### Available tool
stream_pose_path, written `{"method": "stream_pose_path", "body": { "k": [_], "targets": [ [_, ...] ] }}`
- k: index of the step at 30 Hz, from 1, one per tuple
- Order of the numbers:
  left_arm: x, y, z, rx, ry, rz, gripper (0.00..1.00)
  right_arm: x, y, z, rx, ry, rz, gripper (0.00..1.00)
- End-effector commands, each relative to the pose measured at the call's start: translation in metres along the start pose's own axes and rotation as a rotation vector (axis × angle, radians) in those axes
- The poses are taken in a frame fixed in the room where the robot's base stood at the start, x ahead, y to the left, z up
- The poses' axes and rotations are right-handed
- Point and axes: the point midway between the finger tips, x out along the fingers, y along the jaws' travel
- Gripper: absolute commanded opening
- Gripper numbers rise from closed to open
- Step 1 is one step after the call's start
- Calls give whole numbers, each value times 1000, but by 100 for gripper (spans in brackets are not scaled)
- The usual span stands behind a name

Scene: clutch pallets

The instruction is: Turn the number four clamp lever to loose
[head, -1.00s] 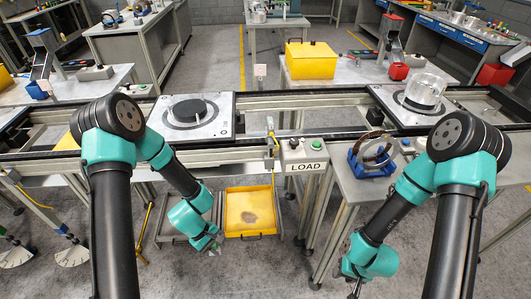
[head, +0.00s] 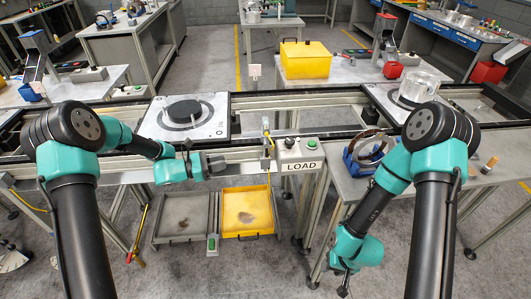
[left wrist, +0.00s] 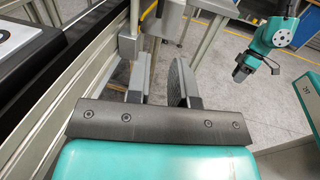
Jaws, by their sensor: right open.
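My left gripper (head: 215,164) is level in front of the conveyor rail, below the left pallet (head: 218,128), pointing right. It is empty. In the left wrist view its two fingers (left wrist: 158,85) stand apart. The left pallet is a light plate carrying a black round disc (head: 185,111). A second pallet (head: 380,97) at right carries a clear cylinder (head: 420,86). My right gripper (head: 343,287) hangs low at the front, open and away from the pallets; it also shows in the left wrist view (left wrist: 258,68). I cannot make out a clamp lever numbered four.
A LOAD button box (head: 300,153) stands on the rail just right of my left gripper. A grey tray (head: 182,220) and a yellow tray (head: 247,213) lie below. A blue fixture with a ring (head: 368,150) sits on the right side table.

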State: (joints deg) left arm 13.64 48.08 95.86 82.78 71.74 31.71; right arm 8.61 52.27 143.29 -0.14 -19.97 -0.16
Motion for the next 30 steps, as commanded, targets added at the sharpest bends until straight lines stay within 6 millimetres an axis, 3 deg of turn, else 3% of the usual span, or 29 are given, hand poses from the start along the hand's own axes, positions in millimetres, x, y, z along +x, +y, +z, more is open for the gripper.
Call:
{"method": "stream_pose_path", "body": {
  "k": [5,11,30],
  "targets": [
    [2,0,-1,0,1,-1,22,0,0,0,0,0,0,43],
    [18,-1,-1,-1,1,-3,22,0,0,0,0,0,0,43],
    [124,-2,-1,0,2,-4,22,0,0,0,0,0,0,43]
  ]
}}
